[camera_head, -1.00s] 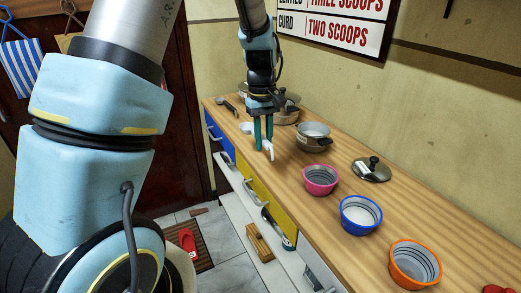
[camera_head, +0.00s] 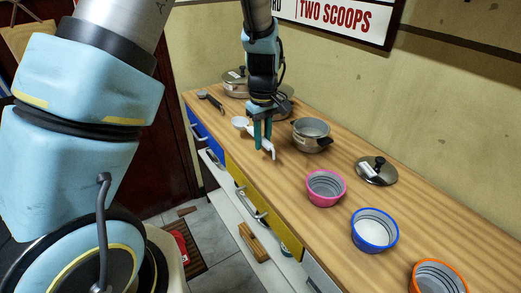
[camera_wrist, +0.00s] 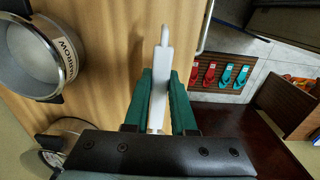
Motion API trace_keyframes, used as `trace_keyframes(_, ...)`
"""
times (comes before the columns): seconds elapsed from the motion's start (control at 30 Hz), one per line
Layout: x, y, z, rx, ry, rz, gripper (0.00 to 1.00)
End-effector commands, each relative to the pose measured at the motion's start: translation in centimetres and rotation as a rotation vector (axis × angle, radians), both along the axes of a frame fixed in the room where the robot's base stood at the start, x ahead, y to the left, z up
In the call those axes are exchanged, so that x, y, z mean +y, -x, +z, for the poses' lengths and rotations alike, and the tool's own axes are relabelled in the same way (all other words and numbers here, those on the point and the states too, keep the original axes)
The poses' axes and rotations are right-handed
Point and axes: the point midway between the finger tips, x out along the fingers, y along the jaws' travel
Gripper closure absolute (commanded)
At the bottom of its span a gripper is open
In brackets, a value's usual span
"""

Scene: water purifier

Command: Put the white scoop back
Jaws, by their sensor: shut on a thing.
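My gripper (camera_head: 262,143) has green fingers shut on the white scoop (camera_head: 270,151) and holds it over the left part of the wooden counter, left of the steel pot. The scoop's handle points down toward the front right. A pale round part, apparently its bowl (camera_head: 240,122), shows left of the fingers. In the wrist view, the white handle (camera_wrist: 160,85) sticks out from between the gripper fingers (camera_wrist: 162,95), with the counter beneath it. The bowl is hidden in that view, and I cannot tell whether the scoop touches the counter.
A steel pot (camera_head: 311,136) stands right of the gripper, with a lid (camera_head: 376,171) farther right. Pink (camera_head: 326,189), blue (camera_head: 375,231) and orange (camera_head: 438,277) bowls line the counter. A wrench (camera_head: 211,100) lies behind.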

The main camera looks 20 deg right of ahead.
Motion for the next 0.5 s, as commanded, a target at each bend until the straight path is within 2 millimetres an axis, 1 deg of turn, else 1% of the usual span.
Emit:
trace_keyframes(0.17, 0.1, 0.0, -1.7, 0.001, -0.002, 0.001, 1.0)
trace_keyframes(0.33, 0.0, 0.0, -4.1, 0.001, -0.002, 0.0, 1.0)
trace_keyframes(0.4, 0.0, 0.0, -4.7, 0.0, -0.001, 0.001, 1.0)
trace_keyframes(0.5, 0.0, -0.1, -4.9, -0.001, 0.001, 0.0, 1.0)
